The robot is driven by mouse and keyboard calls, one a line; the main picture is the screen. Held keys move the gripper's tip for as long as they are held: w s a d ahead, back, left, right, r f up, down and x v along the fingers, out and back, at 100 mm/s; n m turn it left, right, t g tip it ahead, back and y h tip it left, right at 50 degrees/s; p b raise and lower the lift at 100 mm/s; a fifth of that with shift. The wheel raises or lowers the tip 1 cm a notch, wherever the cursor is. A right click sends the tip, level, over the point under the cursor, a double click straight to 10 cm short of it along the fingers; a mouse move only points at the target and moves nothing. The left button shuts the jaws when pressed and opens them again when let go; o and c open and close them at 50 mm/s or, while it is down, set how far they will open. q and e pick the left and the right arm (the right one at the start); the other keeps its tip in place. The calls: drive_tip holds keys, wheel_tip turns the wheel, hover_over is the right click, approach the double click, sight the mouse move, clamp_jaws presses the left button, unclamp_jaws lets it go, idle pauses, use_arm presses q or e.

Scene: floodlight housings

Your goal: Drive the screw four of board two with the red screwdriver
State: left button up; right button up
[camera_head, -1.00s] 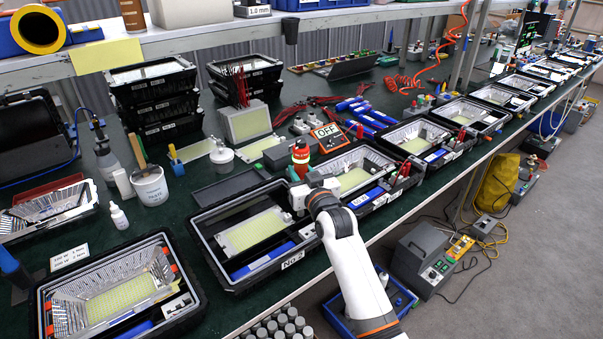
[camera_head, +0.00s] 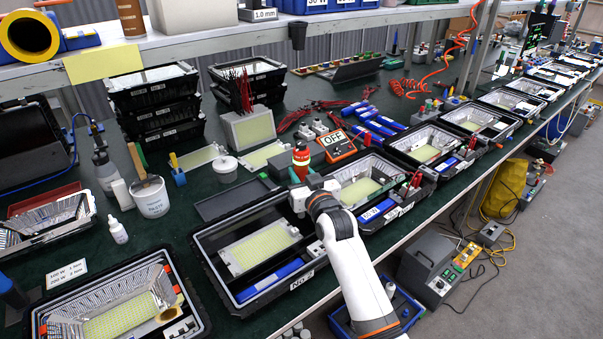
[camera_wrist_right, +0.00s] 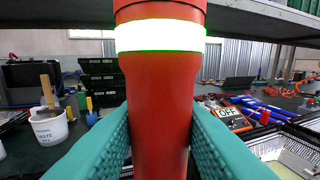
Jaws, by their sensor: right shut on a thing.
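My right gripper (camera_head: 300,185) is shut on the red screwdriver (camera_head: 301,160), which stands upright with a bright band near its top. In the right wrist view the teal finger pads press on both sides of the screwdriver's red handle (camera_wrist_right: 160,105); its tip is out of sight. The gripper is at the far right corner of the black housing marked No 2 (camera_head: 228,298). Board two (camera_head: 258,246), a yellow-green panel, lies inside that housing. Its screws are too small to tell apart, and the arm hides the housing's right side. My left gripper is not in view.
A housing with a reflector (camera_head: 350,165) stands just right of my gripper. An orange meter reading OFF (camera_head: 336,146) is behind it. A paste bucket (camera_head: 151,198) and a white dropper bottle (camera_head: 117,228) stand at left. The shelf edge (camera_head: 200,45) runs along the back.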

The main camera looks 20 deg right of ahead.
drive_tip(key=shift+f+b, duration=0.75)
drive_tip(key=shift+f, duration=0.2)
drive_tip(key=b, duration=0.3)
hover_over(302, 216)
drive_tip(key=shift+w+f, duration=0.2)
drive_tip(key=shift+f, duration=1.25)
drive_tip(key=shift+w+f, duration=0.15)
drive_tip(key=shift+f, duration=1.25)
drive_tip(key=shift+r, duration=0.1)
drive_tip(key=shift+f, duration=0.7)
drive_tip(key=shift+s+f+b, duration=0.15)
drive_tip(key=shift+f+b, duration=0.15)
drive_tip(key=shift+f, duration=0.45)
idle(0.7)
drive_tip(key=shift+r, duration=0.1)
